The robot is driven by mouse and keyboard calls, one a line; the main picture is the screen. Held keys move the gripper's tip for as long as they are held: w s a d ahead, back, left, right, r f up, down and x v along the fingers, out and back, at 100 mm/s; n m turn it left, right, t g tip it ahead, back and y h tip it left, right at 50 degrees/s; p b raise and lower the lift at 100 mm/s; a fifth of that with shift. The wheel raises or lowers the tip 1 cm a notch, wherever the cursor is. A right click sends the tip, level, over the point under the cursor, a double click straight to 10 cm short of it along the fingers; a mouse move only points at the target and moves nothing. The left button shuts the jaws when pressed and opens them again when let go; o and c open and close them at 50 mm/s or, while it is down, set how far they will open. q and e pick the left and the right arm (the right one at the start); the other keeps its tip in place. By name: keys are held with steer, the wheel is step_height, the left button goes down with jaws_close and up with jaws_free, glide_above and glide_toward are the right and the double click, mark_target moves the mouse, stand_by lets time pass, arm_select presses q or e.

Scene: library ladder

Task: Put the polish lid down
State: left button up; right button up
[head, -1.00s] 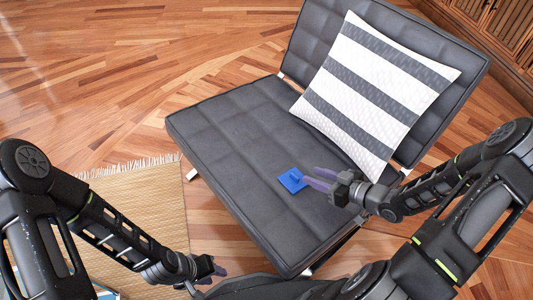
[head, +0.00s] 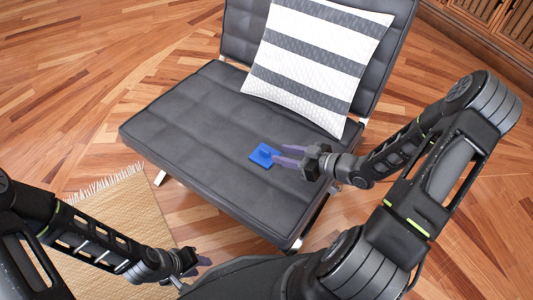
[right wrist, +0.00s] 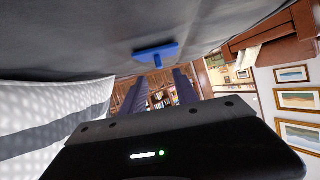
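The polish lid (head: 261,156) is a small blue square plate with a raised knob. It lies on the dark grey chair seat (head: 190,130), near the seat's right side. My right gripper (head: 281,154) is open, its two purple fingers pointing at the lid from the right. In the right wrist view the lid (right wrist: 155,52) shows just beyond the parted fingertips (right wrist: 158,75), its knob in line with the gap and not gripped. My left gripper (head: 196,272) is low in the head view, away from the chair, with its fingers apart and empty.
A grey-and-white striped cushion (head: 315,70) leans on the chair's backrest, close behind my right gripper. A woven fringed mat (head: 110,215) lies on the wooden floor at lower left. The seat left of the lid is clear. A wooden cabinet (head: 490,25) stands at upper right.

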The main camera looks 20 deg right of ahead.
mark_target(266, 150)
steer(key=shift+x, duration=1)
steer(key=shift+w+f, duration=0.1)
steer(key=shift+w, duration=0.1)
steer(key=b+x, duration=0.2)
steer(key=x, duration=0.3)
steer(key=shift+a, duration=0.15)
jaws_close()
